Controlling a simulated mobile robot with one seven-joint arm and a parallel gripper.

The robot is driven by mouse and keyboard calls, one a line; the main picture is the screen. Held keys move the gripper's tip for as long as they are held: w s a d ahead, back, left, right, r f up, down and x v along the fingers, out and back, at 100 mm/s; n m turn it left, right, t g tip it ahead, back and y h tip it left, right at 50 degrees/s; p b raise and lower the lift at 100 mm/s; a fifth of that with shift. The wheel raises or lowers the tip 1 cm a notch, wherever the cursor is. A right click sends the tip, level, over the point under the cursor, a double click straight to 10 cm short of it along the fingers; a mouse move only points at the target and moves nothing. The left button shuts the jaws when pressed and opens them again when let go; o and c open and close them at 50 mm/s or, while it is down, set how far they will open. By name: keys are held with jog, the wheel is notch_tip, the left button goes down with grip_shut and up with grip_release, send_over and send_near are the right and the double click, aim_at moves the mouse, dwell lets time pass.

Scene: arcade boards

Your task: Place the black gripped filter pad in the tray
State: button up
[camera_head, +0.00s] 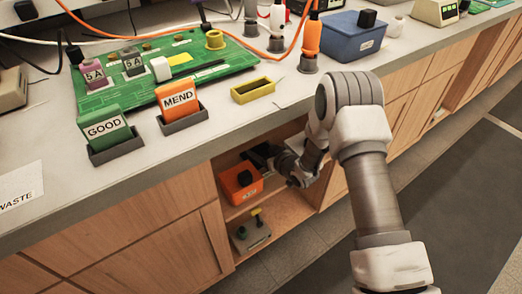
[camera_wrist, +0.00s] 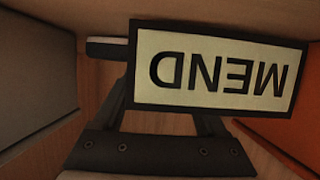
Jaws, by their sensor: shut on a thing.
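My gripper (camera_wrist: 165,115) is inside the open cabinet under the counter, and its dark fingers also show in the head view (camera_head: 262,157). It is shut on a black-edged plate (camera_wrist: 137,66) with a pale label that reads MEND, upside down in the wrist view. I cannot tell whether this plate is the filter pad.
Green GOOD (camera_head: 104,128) and orange MEND (camera_head: 178,97) cards stand in dark holders on the counter beside a green board (camera_head: 105,94). A blue bin (camera_head: 345,45) stands further right. A grey device (camera_head: 250,238) is on the lower shelf. Cabinet walls and counter closely surround my gripper.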

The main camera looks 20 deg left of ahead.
jog(key=o, duration=1.4)
jog(key=shift+f, duration=0.1)
jog(key=shift+o, duration=0.2)
jog(key=shift+d+r+p, duration=0.1)
jog(key=shift+r+p, duration=0.2)
jog(key=shift+p, duration=0.05)
jog(key=p+v, duration=0.3)
jog(key=v, duration=0.8)
jog(key=shift+s+d, duration=0.3)
